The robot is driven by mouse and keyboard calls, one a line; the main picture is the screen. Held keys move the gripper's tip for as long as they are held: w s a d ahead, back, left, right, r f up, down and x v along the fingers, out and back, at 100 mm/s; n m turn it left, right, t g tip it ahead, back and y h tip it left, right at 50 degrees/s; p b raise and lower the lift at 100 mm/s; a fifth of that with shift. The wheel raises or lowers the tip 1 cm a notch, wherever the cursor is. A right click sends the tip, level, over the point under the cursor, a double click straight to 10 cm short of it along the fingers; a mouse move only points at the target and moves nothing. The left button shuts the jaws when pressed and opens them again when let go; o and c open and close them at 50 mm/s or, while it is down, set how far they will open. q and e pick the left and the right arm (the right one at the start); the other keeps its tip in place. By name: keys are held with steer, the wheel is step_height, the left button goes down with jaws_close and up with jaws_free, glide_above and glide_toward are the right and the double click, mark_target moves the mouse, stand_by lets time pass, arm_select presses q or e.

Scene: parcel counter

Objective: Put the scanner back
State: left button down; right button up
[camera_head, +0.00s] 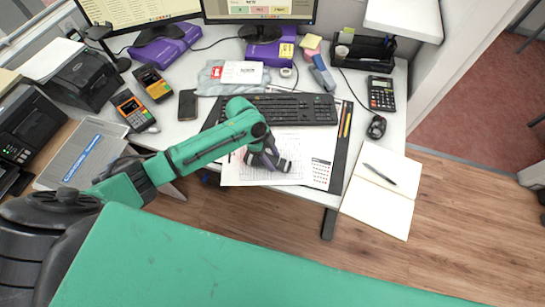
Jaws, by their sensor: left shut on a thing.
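My left arm reaches in from the left across the desk's front edge. My left gripper (262,160) is over the printed papers on the desk and is shut on a small dark thing with a grey end, which looks like the scanner (284,165). The fingers partly hide it, and I cannot tell whether it touches the papers. A black stand-like thing (104,40) is at the back left beside the monitor; it may be the scanner's stand. My right gripper is not in view.
A keyboard (295,109) lies behind my left gripper. Card terminals (133,110), a phone (187,104) and printers (80,78) are at the left. A calculator (381,93) and a mouse (376,127) are at the right. An open notebook (375,205) sits at the right front.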

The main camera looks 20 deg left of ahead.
arm_select(q)
steer(key=shift+c, duration=1.4)
jaws_free()
steer(key=v, duration=1.2)
steer(key=shift+d, duration=0.1)
